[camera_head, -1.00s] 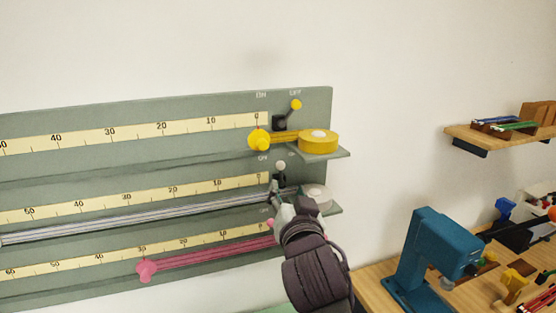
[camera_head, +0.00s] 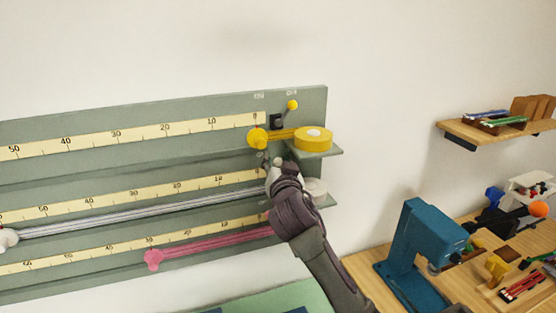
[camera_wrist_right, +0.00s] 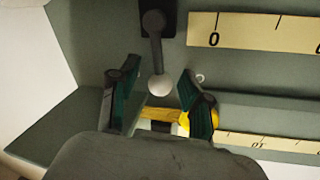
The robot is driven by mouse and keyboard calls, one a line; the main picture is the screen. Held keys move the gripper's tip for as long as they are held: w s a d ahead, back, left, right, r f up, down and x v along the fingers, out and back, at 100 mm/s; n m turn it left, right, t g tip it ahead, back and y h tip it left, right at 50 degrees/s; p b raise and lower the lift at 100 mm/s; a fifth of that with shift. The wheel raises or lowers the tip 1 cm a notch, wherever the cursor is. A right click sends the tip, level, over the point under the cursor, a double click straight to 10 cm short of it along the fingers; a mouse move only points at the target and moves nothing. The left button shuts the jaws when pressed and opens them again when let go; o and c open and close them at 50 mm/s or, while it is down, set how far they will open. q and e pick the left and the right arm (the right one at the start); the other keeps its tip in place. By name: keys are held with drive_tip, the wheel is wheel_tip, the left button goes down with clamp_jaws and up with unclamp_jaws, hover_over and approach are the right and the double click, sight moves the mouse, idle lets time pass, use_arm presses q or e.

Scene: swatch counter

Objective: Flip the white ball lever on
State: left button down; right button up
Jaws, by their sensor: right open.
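The white ball lever (camera_head: 278,161) is on the grey-green board, in the middle row, below the yellow spool. In the right wrist view its white ball (camera_wrist_right: 159,85) sits at the end of a dark stem, which joins a black mount (camera_wrist_right: 157,20). My right gripper (camera_head: 272,167) is up at this lever and partly hides it and its labels. In the right wrist view the open fingers (camera_wrist_right: 152,90) stand on either side of the ball, with gaps on both sides. My left gripper is out of view.
Just above are the yellow ball lever (camera_head: 292,105), a yellow knob (camera_head: 257,138) and a yellow spool (camera_head: 313,138) on a jutting shelf. A white spool (camera_head: 316,188) is beside my right wrist. A pink knob (camera_head: 153,260) and a blue machine (camera_head: 425,245) are lower down.

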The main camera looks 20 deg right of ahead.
drive_tip(key=c, duration=0.7)
clamp_jaws()
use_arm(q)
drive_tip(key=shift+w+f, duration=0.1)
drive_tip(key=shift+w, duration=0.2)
